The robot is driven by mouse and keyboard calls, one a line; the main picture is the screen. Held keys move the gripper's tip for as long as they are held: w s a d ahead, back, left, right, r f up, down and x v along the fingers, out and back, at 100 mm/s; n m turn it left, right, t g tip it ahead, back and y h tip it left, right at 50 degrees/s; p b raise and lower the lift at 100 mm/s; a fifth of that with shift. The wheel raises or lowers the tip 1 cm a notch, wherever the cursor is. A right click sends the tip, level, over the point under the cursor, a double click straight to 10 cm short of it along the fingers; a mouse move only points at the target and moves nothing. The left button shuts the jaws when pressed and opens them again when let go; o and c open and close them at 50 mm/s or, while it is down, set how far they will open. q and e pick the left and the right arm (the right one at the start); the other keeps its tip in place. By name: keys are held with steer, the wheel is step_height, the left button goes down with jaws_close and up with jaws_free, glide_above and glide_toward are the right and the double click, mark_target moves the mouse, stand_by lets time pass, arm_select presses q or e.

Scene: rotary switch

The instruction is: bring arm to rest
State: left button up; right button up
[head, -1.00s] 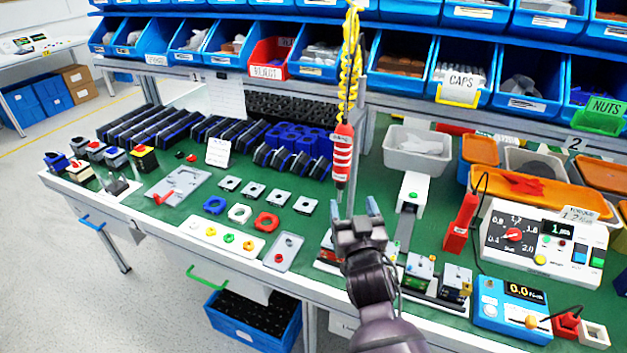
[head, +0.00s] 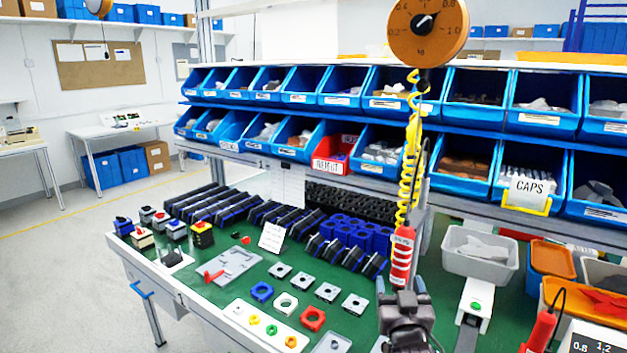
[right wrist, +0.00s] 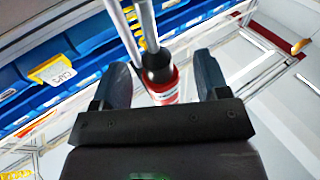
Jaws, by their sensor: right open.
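My right gripper (head: 401,293) is at the lower middle of the head view, over the green workbench (head: 215,305). Its two fingers are apart, and I see nothing held between them. A red and white hanging screwdriver (head: 402,258) on a yellow coiled cord (head: 411,150) hangs just beyond the fingers in the head view. In the right wrist view the tool (right wrist: 160,85) shows beyond and between the open fingers (right wrist: 163,85); I cannot tell whether it touches them. My left gripper is in neither view.
Rows of blue bins (head: 345,87) stand along the back, with a red reject bin (head: 331,153) among them. A round orange dial balancer (head: 428,32) hangs above. Switch parts (head: 262,292) lie on the bench to the left. A white tray (head: 480,262) stands at the right.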

steer(key=shift+s, duration=0.2)
steer(key=s+d+f+g, duration=0.4)
steer(key=s+d+f, duration=0.1)
steer(key=s+f, duration=0.8)
steer(key=s+d+f+n+g+y, duration=0.1)
steer(key=s+d+f+g, duration=0.3)
steer(key=s+f, duration=0.9)
steer(key=s+d, duration=0.1)
steer(key=s, duration=0.3)
steer(key=shift+d+f, duration=0.2)
steer(key=shift+f, duration=0.05)
steer(key=shift+s, duration=0.1)
